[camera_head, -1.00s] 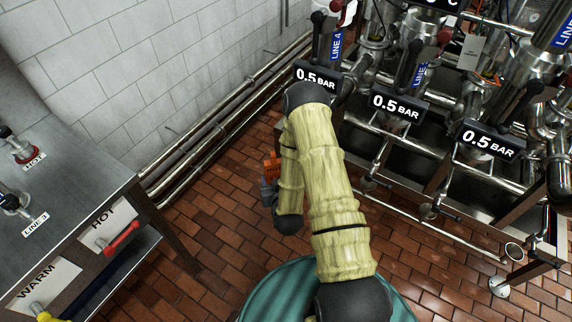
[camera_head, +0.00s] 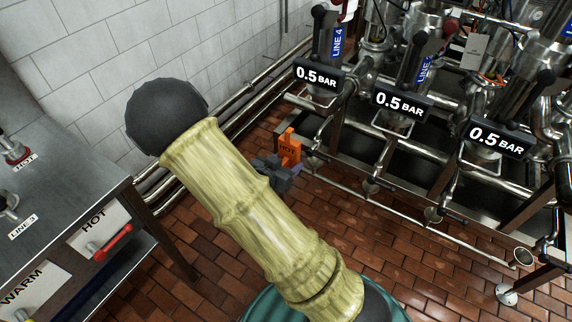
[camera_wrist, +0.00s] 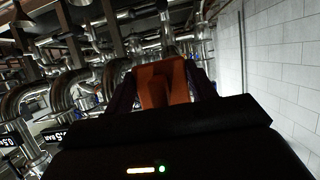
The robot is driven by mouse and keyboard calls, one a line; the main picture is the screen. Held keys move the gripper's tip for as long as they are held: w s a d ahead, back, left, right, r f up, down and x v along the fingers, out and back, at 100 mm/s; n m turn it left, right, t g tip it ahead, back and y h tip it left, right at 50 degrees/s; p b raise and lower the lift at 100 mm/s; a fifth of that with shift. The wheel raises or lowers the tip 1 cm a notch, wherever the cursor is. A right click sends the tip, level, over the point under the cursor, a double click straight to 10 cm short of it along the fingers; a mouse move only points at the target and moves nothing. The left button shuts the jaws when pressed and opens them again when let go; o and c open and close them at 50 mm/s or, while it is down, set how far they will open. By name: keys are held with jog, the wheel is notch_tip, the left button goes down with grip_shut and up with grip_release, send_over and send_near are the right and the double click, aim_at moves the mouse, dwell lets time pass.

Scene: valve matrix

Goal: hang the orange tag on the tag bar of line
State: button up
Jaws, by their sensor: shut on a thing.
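The orange tag (camera_head: 289,149), with dark lettering that seems to read HOT, is held upright in my gripper (camera_head: 276,172). In the wrist view the tag (camera_wrist: 163,82) sits between the two dark fingers of my gripper (camera_wrist: 163,88). The gripper is shut on it. It is in front of the valve rack, below and left of the leftmost 0.5 BAR display (camera_head: 318,76). The tag appears clear of the rack's pipes, though the gap is hard to judge. My arm hides part of the floor and wall. I cannot make out a tag bar.
LINE 4 labels (camera_head: 337,40) mark valves on the steel rack at right. More 0.5 BAR displays (camera_head: 402,104) line its front, above low pipes. A steel bench (camera_head: 62,160) with HOT and WARM plates stands at left. Brick floor (camera_head: 420,285) lies between.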

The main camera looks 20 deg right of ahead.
dwell(0.4)
jog(key=w+d+f+b, duration=0.1)
jog(key=w+d+b, duration=0.3)
jog(key=w+d, duration=0.6)
jog(key=d, duration=0.2)
jog(key=shift+d+b, duration=0.3)
jog(key=shift+b, duration=0.05)
dwell(1.3)
jog(key=shift+s+f, duration=0.1)
jog(key=o, duration=1.2)
